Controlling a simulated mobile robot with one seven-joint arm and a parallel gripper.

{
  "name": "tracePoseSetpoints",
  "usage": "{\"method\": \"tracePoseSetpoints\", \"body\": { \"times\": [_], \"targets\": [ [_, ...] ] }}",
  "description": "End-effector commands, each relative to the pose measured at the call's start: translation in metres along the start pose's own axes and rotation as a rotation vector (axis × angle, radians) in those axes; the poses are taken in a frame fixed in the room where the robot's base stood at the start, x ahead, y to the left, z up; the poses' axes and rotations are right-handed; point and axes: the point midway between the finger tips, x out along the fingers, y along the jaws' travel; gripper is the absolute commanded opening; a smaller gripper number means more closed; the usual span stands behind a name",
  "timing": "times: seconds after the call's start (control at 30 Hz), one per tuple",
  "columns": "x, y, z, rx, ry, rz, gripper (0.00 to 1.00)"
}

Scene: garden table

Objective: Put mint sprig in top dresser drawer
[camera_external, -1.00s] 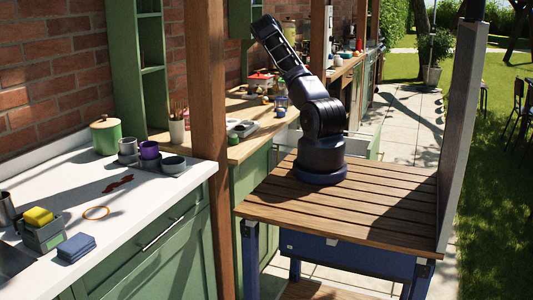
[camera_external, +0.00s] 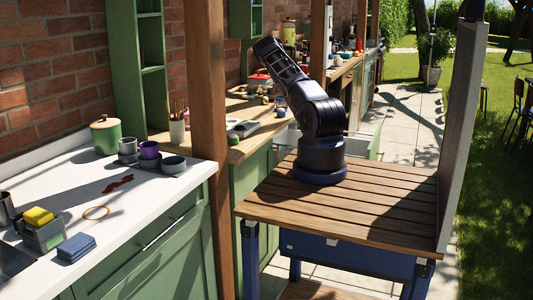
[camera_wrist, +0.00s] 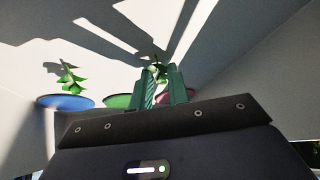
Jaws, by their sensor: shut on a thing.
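In the wrist view, my gripper (camera_wrist: 165,88) has green fingers closed around a small green leafy sprig (camera_wrist: 158,68), whose leaves show at and beyond the fingertips. A second leafy green sprig (camera_wrist: 70,78) stands apart to the left, over a pale surface. Which of the two is the mint is hard to tell. An open drawer with a pale inside (camera_external: 287,136) shows in part behind my arm base.
In the wrist view, a blue disc (camera_wrist: 64,102), a green disc (camera_wrist: 117,101) and a partly hidden pink disc (camera_wrist: 178,96) lie near my fingers. A pale wall (camera_wrist: 270,65) rises at the right. A wooden post (camera_external: 207,110) stands left of my arm.

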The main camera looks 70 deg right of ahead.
Motion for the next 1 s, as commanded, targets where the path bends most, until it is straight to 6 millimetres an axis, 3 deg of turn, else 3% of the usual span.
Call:
{"method": "tracePoseSetpoints", "body": {
  "times": [0.3,0.33,0.43,0.8,1.0],
  "targets": [
    [0.002,0.000,0.001,0.000,0.000,0.000,0.00],
    [0.002,0.000,0.001,0.000,0.000,0.000,0.20],
    [0.001,0.000,0.001,0.000,0.000,0.000,0.40],
    [-0.001,0.000,-0.001,0.001,0.000,0.000,0.41],
    [-0.028,-0.001,0.000,0.000,0.000,-0.003,0.41]
  ]
}}
